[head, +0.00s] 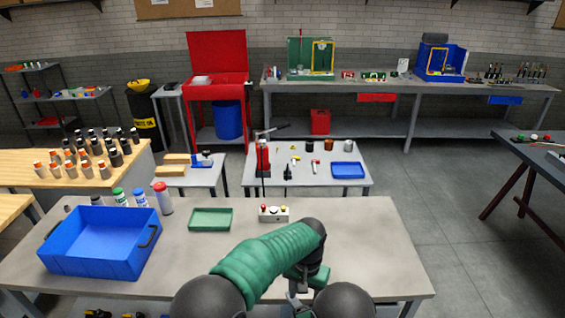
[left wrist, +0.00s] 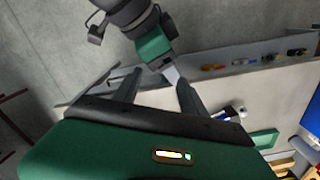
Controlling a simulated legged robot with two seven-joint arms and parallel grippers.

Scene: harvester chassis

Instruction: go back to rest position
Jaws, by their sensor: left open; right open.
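My left arm, in a green sleeve, reaches in from the bottom of the head view and bends down at a black wrist. My left gripper (head: 299,286) is partly hidden there, over the near right part of the table. In the left wrist view my left gripper (left wrist: 158,88) shows two dark fingers spread apart with nothing between them. Beyond them, at the top, is what looks like my right gripper (left wrist: 172,72), with a green body and a grey tip. Its fingers are hard to make out, and nothing shows in it.
The grey table (head: 370,235) bears a blue bin (head: 98,258), several bottles (head: 140,197), a green tray (head: 210,219) and a white button box (head: 273,213). A second table (head: 320,183) with tools stands behind.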

